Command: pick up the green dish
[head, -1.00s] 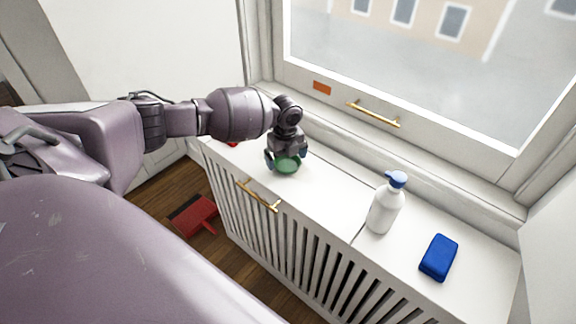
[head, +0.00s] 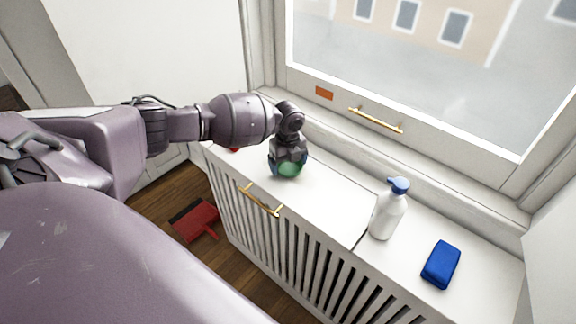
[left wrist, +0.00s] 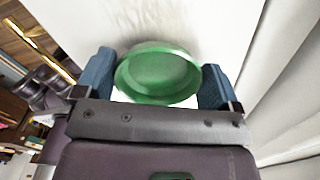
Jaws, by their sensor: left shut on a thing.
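The green dish (head: 290,170) is on or just above the white cabinet top below the window, partly hidden by my left gripper (head: 287,167). In the left wrist view the round, shallow dish (left wrist: 158,72) sits between the two blue fingertips of my left gripper (left wrist: 160,80). The fingers are shut on the dish, one on each side of its rim. I cannot tell whether the dish is clear of the surface. My right gripper is not in view.
A white bottle with a blue cap (head: 388,212) and a blue sponge-like block (head: 441,264) stand to the right on the cabinet top (head: 335,200). A red object (head: 234,149) shows behind my arm. A red dustpan (head: 196,220) lies on the floor. The window frame rises behind.

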